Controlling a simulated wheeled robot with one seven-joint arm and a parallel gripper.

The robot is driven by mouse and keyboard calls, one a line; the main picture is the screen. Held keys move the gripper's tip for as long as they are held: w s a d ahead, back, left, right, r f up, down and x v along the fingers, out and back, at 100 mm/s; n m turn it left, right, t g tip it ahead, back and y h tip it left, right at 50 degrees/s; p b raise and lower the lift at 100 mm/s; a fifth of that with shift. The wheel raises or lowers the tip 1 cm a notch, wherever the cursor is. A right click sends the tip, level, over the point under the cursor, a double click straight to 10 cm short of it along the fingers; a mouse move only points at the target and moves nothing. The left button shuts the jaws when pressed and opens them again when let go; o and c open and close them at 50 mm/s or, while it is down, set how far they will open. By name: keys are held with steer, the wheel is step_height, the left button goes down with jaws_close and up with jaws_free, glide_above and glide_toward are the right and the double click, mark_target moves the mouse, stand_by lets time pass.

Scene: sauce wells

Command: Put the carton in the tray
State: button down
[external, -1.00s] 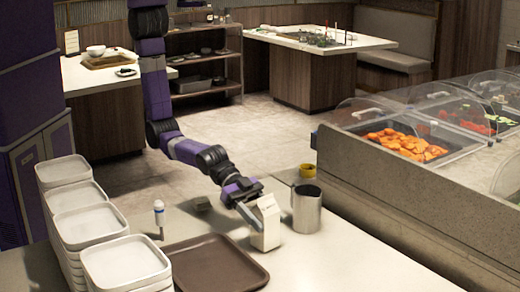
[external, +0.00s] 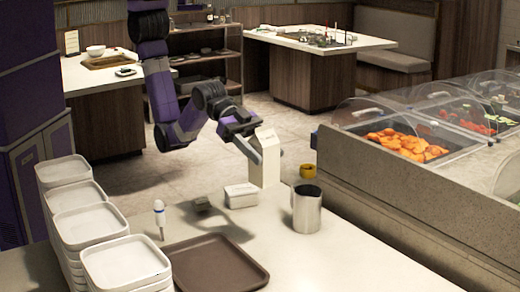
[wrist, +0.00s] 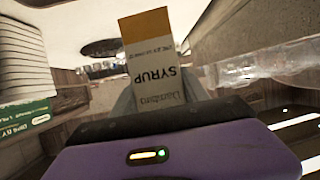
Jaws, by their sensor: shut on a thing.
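The white carton (external: 268,168) is in my gripper (external: 256,150), held upright or nearly so above the counter, clear of its surface. The brown tray (external: 215,268) lies flat and empty on the counter, in front of the carton and lower left in the external view.
A small white box (external: 240,196) sits on the counter below the carton. A metal pitcher (external: 306,210) stands to the right, with a yellow container (external: 307,172) behind it.

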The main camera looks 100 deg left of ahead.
steer(key=s+d+r+m+g+h+b, duration=0.15)
steer(key=s+d+b, duration=0.35)
steer(key=s+d, duration=0.75)
steer(key=shift+t+y, duration=0.25)
steer(key=f, duration=0.6)
steer(key=w+d+f, duration=0.1)
steer(key=f, duration=0.6)
steer(key=f+p, duration=0.1)
steer(key=f, duration=0.6)
steer(key=shift+w+d+f, duration=0.15)
steer(key=shift+w+f, duration=0.05)
steer(key=shift+w, duration=0.05)
steer(key=shift+f, duration=0.15)
steer(key=c, duration=0.6)
jaws_free()
steer(key=shift+f, duration=0.1)
